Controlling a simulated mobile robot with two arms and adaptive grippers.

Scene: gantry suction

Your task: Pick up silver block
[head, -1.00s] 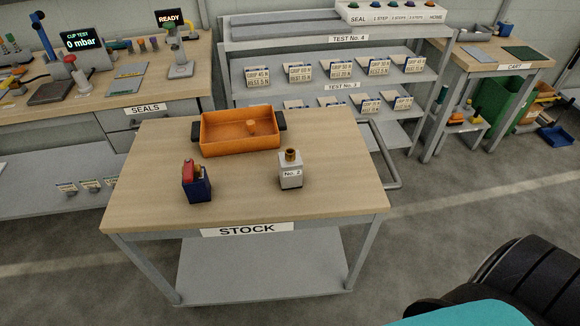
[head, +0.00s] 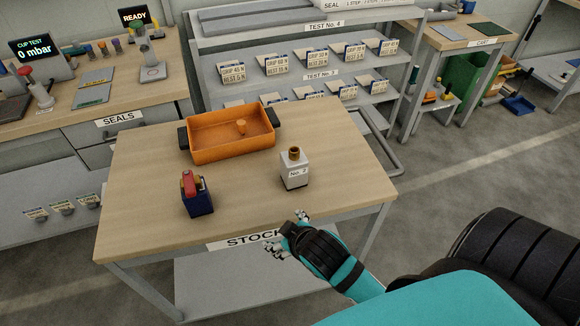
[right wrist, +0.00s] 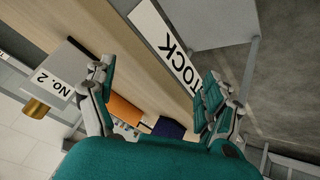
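The silver block (head: 295,171), marked "No. 2" and topped with a brass fitting, stands upright on the right part of the STOCK cart top (head: 240,215). My right gripper (head: 283,236) is in front of the cart's front edge, nearer than the block and apart from it. In the right wrist view the gripper (right wrist: 155,90) has its fingers spread wide with nothing between them. The block (right wrist: 50,82) shows there at the left, beyond one finger. My left gripper is not in view.
A blue block with a red top (head: 196,194) stands left of the silver block. An orange tray (head: 215,147) with dark handles lies behind them. Shelves (head: 285,85) stand behind the cart, and a metal handle rail (head: 390,160) is at its right side.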

